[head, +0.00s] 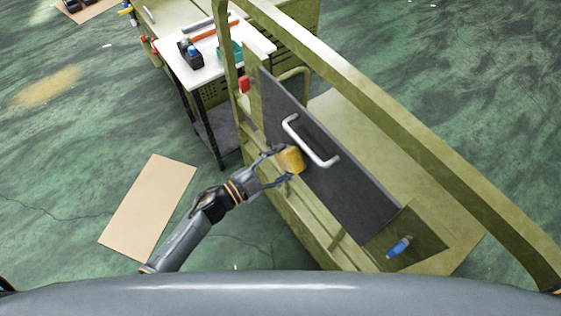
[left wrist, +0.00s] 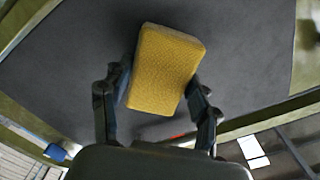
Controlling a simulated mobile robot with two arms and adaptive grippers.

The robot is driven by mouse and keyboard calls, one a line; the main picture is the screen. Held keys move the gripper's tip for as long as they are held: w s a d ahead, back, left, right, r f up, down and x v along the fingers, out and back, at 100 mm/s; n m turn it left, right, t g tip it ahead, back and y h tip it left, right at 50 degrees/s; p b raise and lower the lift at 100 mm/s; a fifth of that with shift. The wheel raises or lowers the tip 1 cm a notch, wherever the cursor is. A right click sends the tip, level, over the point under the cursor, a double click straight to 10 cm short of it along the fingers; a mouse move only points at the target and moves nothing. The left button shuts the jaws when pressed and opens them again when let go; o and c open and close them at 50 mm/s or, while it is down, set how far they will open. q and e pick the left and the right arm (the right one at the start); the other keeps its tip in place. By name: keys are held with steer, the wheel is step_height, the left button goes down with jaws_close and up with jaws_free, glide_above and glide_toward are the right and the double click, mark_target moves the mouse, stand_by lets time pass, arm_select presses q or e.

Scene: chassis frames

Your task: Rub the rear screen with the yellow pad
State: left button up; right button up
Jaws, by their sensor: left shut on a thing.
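My left gripper (head: 279,167) is shut on the yellow pad (head: 291,158), with a finger on each side of it. The pad also shows in the left wrist view (left wrist: 164,70), between the two fingers (left wrist: 157,95). The rear screen (head: 345,196) is a dark grey panel set in the olive frame. The pad is at the screen's near face, left of the white handle (head: 309,141); I cannot tell whether they touch. In the left wrist view the dark panel (left wrist: 240,60) fills the space behind the pad. My right gripper is not in view.
The olive frame (head: 400,90) has a long rail across the right. A white-topped table (head: 205,62) with tools stands at the back left. A blue object (head: 398,247) lies near the screen's lower right end. A tan board (head: 148,205) lies on the green floor.

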mark_target(292, 173)
arm_select(q)
steer(key=shift+w+d, duration=0.45)
steer(key=shift+d, duration=0.15)
steer(key=shift+s+d+r+p, duration=0.15)
steer(key=shift+s+d, duration=0.15)
steer(key=shift+s, duration=0.25)
steer(key=shift+s+d+f+p, duration=0.1)
steer(key=shift+s+d, duration=0.25)
steer(key=shift+s, duration=0.15)
steer(key=shift+s+d+r+p, duration=0.15)
steer(key=shift+s+d, duration=0.15)
steer(key=shift+s, duration=0.25)
steer(key=shift+s+d+f, duration=0.1)
steer(key=shift+d+f, duration=0.05)
steer(key=shift+d, duration=0.05)
steer(key=shift+w+a+b, duration=0.15)
steer(key=shift+w+a, duration=0.4)
steer(key=shift+w, duration=0.3)
steer(key=shift+w+a+b, duration=0.15)
steer(key=shift+w+a, duration=0.35)
steer(key=shift+w, duration=0.4)
steer(key=shift+p+v, duration=0.3)
steer(key=shift+v, duration=0.55)
steer(key=shift+p+v, duration=0.35)
steer(key=shift+v, duration=1.8)
